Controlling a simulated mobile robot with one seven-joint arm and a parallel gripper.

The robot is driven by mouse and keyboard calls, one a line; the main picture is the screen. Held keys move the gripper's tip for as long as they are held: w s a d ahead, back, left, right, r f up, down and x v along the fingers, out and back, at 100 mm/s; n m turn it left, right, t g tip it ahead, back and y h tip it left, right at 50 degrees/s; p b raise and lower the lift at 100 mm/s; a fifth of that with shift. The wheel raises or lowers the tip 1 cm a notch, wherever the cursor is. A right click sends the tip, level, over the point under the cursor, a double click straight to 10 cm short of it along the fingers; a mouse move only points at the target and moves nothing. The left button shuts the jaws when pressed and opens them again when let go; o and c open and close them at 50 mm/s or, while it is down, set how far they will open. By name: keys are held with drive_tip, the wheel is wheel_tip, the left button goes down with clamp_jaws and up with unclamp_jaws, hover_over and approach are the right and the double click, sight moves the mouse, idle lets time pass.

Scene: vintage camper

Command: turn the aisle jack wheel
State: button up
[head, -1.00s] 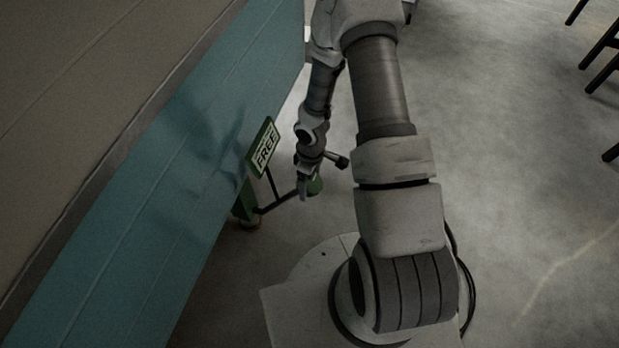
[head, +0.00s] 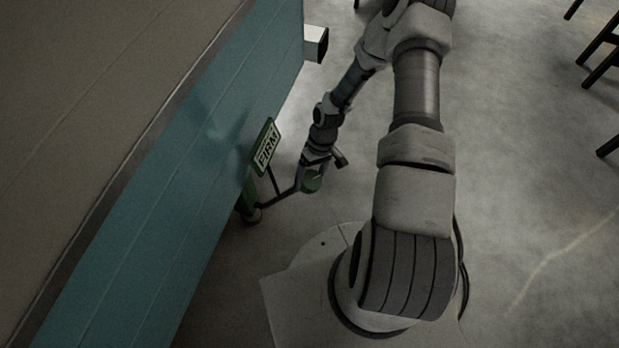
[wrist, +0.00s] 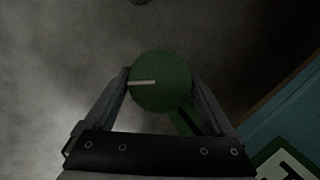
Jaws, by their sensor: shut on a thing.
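The aisle jack wheel (head: 312,182) is a small round green knob at the end of a thin dark bar (head: 278,199) that runs from the jack's green post (head: 246,198) by the camper's side. In the wrist view the wheel (wrist: 162,92) lies between the two fingers of my gripper (wrist: 160,78), and its white line points left. My gripper (head: 308,174) is shut on the wheel, one finger on each side. A green-framed sign (head: 265,147) above the jack reads FIRM.
The teal camper side (head: 190,150) rises close on the left of the jack. A white and dark box-shaped thing (head: 316,44) juts out at its far end. Dark chair or stool legs (head: 600,50) stand at the far right. The grey floor between is clear.

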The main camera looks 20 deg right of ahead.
idle(0.4)
drive_tip(key=o, duration=1.1)
drive_tip(key=p+v, duration=0.4)
drive_tip(key=v, duration=1.3)
drive_tip(key=shift+d+r, duration=0.15)
